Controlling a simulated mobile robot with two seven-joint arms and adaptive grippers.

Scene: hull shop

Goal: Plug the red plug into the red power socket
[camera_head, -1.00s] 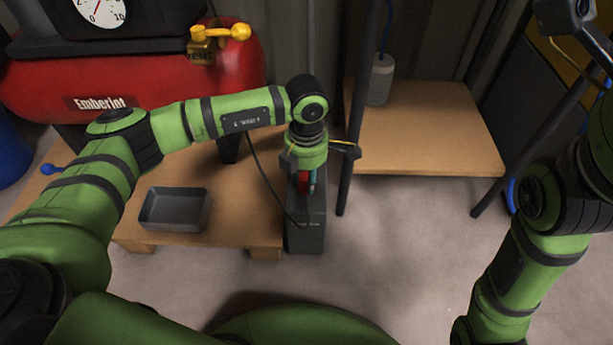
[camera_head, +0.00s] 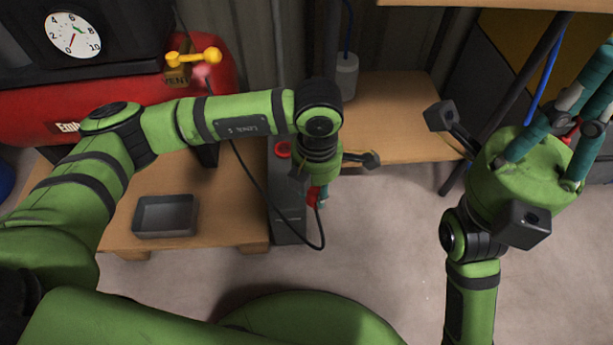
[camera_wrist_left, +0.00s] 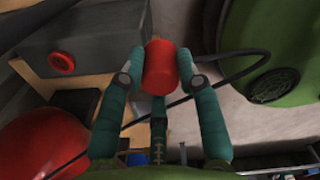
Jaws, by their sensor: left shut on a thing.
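The red plug (camera_head: 312,198) is in the fingers of my left gripper (camera_head: 319,192), with a dark cable hanging from it. In the left wrist view the red plug (camera_wrist_left: 160,68) sits between the teal fingers of my left gripper (camera_wrist_left: 160,75). The red power socket (camera_head: 283,149) is a red ring on a grey box (camera_head: 288,230). It also shows in the left wrist view (camera_wrist_left: 61,62), to the left of the plug and apart from it. My right gripper (camera_head: 590,85) is raised at the right; its fingertips are cut off or unclear.
A grey tray (camera_head: 165,217) lies on the low wooden bench (camera_head: 225,215) left of the box. A red tank (camera_head: 215,75) with a yellow valve (camera_head: 193,57) stands behind. A wooden shelf (camera_head: 395,110) holds a grey cylinder (camera_head: 346,75). The floor in front is clear.

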